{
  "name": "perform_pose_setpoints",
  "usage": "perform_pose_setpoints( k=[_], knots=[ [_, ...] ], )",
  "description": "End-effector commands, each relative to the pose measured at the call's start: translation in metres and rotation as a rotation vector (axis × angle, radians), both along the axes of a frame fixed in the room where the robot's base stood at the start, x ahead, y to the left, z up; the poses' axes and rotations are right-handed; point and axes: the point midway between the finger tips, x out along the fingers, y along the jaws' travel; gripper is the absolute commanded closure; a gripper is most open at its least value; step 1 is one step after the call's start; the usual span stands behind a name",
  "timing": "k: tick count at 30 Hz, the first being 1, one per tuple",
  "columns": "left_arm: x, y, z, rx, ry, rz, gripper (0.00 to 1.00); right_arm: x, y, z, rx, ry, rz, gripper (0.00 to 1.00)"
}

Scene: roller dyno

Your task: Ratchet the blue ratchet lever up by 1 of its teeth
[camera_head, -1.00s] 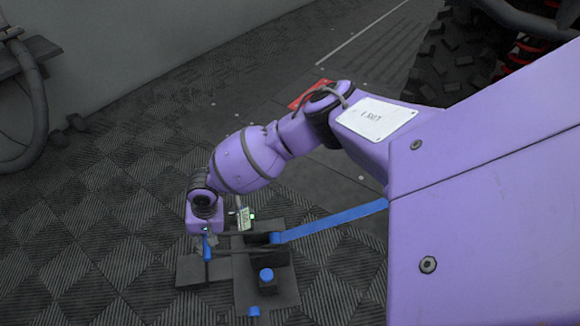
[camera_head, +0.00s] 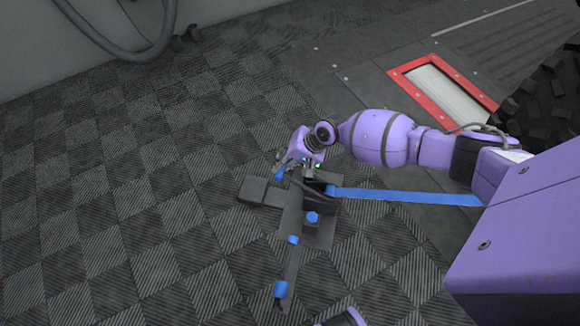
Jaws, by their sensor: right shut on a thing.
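The ratchet (camera_head: 322,236) is a dark assembly low on the floor with several blue parts. The blue ratchet lever (camera_head: 280,174) shows only as a small blue piece at its upper left, by the fingers of my right gripper (camera_head: 284,168). That gripper is shut on the lever, and its wrist hides part of it. A flat blue strap (camera_head: 405,197) runs from the ratchet to the right. My left gripper is not in view.
A red-framed pale panel (camera_head: 445,92) lies in the floor at upper right, beside a dark knobbly tyre (camera_head: 540,105). A dark hose (camera_head: 125,50) hangs by the wall at upper left. The tiled floor (camera_head: 120,190) on the left is clear.

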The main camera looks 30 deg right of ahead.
Motion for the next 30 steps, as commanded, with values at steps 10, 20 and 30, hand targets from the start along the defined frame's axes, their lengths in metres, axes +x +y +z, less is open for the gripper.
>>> perform_pose_setpoints(
  k=[10,20,30],
  knots=[
    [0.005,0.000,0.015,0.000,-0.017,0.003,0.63,-0.017,-0.019,0.026,0.054,-0.046,0.001,1.00],
    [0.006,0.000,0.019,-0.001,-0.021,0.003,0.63,-0.024,-0.026,0.028,0.050,-0.040,0.001,1.00],
    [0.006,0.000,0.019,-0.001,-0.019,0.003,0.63,-0.026,-0.027,0.026,0.047,-0.035,0.002,0.77]
  ],
)
